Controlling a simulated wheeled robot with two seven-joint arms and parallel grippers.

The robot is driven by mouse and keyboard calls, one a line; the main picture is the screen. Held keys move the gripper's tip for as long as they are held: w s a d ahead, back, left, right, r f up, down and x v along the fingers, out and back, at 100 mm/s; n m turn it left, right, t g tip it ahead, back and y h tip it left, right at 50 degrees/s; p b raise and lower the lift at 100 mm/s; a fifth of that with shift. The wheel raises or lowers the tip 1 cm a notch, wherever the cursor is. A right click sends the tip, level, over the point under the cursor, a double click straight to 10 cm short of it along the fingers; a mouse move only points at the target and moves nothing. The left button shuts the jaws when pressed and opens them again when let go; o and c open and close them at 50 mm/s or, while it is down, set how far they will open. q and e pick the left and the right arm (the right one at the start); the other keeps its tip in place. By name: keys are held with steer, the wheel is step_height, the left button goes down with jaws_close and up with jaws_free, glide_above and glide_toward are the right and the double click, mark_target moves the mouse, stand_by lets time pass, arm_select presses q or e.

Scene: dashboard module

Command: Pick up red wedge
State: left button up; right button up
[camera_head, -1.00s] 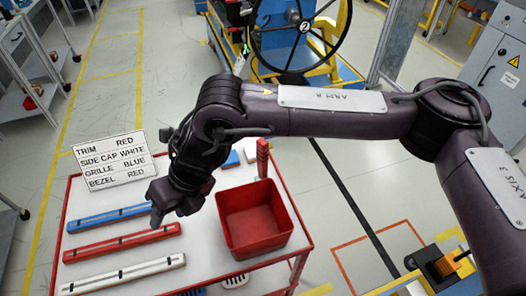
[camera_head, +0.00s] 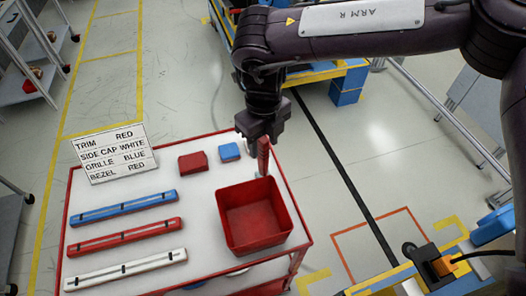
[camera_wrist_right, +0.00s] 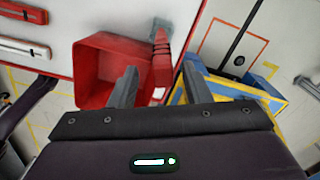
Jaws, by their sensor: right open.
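A narrow upright red piece (camera_head: 263,157), probably the red wedge, stands at the table's right edge behind the red bin. It also shows in the right wrist view (camera_wrist_right: 162,58), between the two fingers, with a ridged upper part. A red block (camera_head: 193,161) lies farther left on the table; its exact shape is too small to tell. My right gripper (camera_head: 258,130) is open and points down right at the upright red piece; I cannot tell whether it touches. My left gripper is not in view.
The open red bin (camera_head: 226,232) stands just in front of the gripper. A blue block (camera_head: 230,152) lies beside it. Blue, red and white bars (camera_head: 124,208) lie at the left, by a label sign (camera_head: 115,153). The table (camera_head: 190,187) has a red rim.

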steer(key=shift+w+f, duration=0.15)
steer(key=shift+f, duration=0.4)
steer(key=shift+w+f, duration=0.2)
steer(key=shift+f, duration=0.15)
steer(key=shift+w+f, duration=0.1)
steer(key=shift+w, duration=0.05)
steer(key=shift+c, duration=0.6)
steer(key=shift+s, duration=0.25)
steer(key=shift+c, duration=1.2)
steer(key=shift+w, duration=0.1)
jaws_close()
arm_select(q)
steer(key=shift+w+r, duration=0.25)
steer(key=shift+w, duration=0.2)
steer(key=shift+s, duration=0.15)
